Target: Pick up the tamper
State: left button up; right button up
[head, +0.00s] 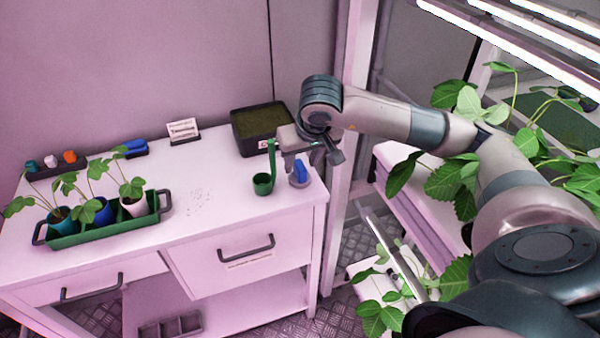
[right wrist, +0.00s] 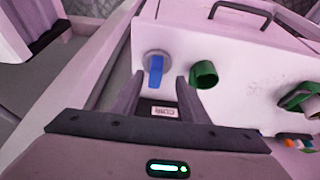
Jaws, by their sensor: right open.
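The tamper, as I take it, is a blue handle (head: 299,171) on a round grey base, standing on the white bench top near its right front corner. It also shows in the right wrist view as the blue handle (right wrist: 155,70), just beyond and between the fingertips. My right gripper (head: 312,152) is above the tamper, open and empty. Its two dark fingers (right wrist: 160,85) point at the tamper, and I see no contact. My left gripper is in neither view.
A green scoop (head: 263,184) with an upright handle stands just left of the tamper. A black soil tray (head: 236,140) is behind. A green planter carrier (head: 87,235) with potted seedlings stands left. Leafy plants (head: 450,182) surround my right arm. The bench middle is mostly clear.

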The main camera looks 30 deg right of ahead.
aim_at(301, 167)
jog(key=shift+w+d+f+p, duration=0.25)
jog(key=shift+f+p, duration=0.25)
jog(key=shift+p, duration=0.05)
jog(key=x, duration=0.1)
jog(key=p+x, duration=0.1)
jog(key=x, duration=0.1)
jog(key=shift+d+r, duration=0.1)
jog(key=shift+d, duration=0.1)
jog(key=shift+w+f+p, duration=0.25)
jog(key=shift+f+p, duration=0.1)
jog(key=shift+f, duration=0.2)
grip_shut()
